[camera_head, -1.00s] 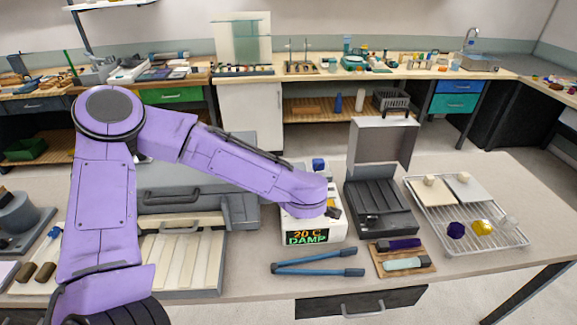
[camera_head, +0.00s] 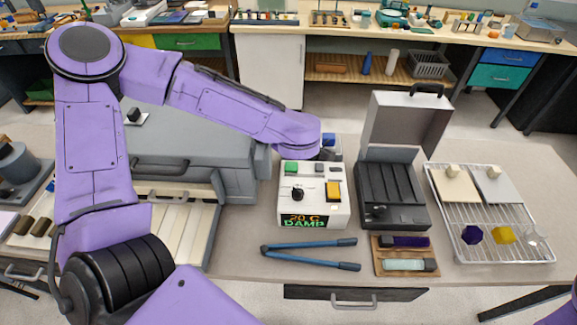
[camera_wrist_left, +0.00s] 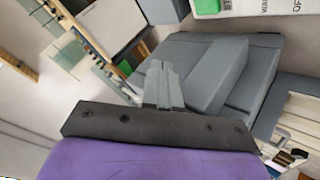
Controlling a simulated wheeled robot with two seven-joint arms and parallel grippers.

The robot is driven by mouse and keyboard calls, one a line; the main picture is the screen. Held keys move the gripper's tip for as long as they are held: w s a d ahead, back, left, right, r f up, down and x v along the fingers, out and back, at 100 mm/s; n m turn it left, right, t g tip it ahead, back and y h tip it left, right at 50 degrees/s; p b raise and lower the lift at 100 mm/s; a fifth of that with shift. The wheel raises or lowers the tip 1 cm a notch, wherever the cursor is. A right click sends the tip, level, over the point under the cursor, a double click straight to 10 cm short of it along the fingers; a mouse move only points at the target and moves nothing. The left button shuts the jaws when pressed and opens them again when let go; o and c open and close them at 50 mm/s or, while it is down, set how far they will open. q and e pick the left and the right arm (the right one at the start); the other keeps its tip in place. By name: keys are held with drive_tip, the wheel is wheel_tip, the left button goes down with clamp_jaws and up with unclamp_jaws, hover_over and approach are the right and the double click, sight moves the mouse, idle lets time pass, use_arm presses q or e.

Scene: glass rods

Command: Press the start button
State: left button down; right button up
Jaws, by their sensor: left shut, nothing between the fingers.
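The white control box (camera_head: 313,208) stands on the bench with a lit "20 C DAMP" display on its front. On its top are a green button (camera_head: 291,167), a black knob (camera_head: 297,193) and a yellow-orange switch (camera_head: 333,190). In the left wrist view, a green button (camera_wrist_left: 206,6) on the white panel (camera_wrist_left: 255,8) is cut by the top edge. My left gripper (camera_wrist_left: 163,75) is shut and empty there, apart from the green button. In the head view my left wrist is behind the box's top; its fingertips are hidden. My right gripper is out of view.
A grey open case (camera_head: 392,195) stands right of the box, then a wire rack (camera_head: 490,250) with plates and coloured pieces. Blue-handled tongs (camera_head: 310,262) lie in front. A large grey unit (camera_head: 190,150) is left.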

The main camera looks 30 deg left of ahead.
use_arm(q)
drive_tip(key=b, duration=0.3)
hover_over(291, 168)
drive_tip(key=w, duration=0.1)
drive_tip(key=shift+g, duration=0.3)
wheel_tip(291, 168, down, 4)
drive_tip(key=shift+f, duration=0.15)
drive_tip(key=f+b, duration=0.1)
drive_tip(key=s+f+b, duration=0.1)
drive_tip(key=b, duration=0.1)
drive_tip(key=shift+s+f+b, duration=0.2)
drive_tip(key=shift+f+b, duration=0.1)
drive_tip(key=shift+f, duration=0.5)
drive_tip(key=shift+w+f+b, duration=0.2)
drive_tip(key=shift+f+b, duration=0.1)
drive_tip(key=shift+f, duration=0.2)
drive_tip(key=shift+w+f+b, duration=0.2)
drive_tip(key=shift+f+b, duration=0.05)
drive_tip(key=shift+f, duration=0.25)
drive_tip(key=shift+s+r, duration=0.2)
drive_tip(key=shift+s, duration=0.05)
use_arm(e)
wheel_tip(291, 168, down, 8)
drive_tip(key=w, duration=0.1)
use_arm(q)
drive_tip(key=shift+w+f, duration=0.1)
drive_tip(key=shift+w, duration=0.05)
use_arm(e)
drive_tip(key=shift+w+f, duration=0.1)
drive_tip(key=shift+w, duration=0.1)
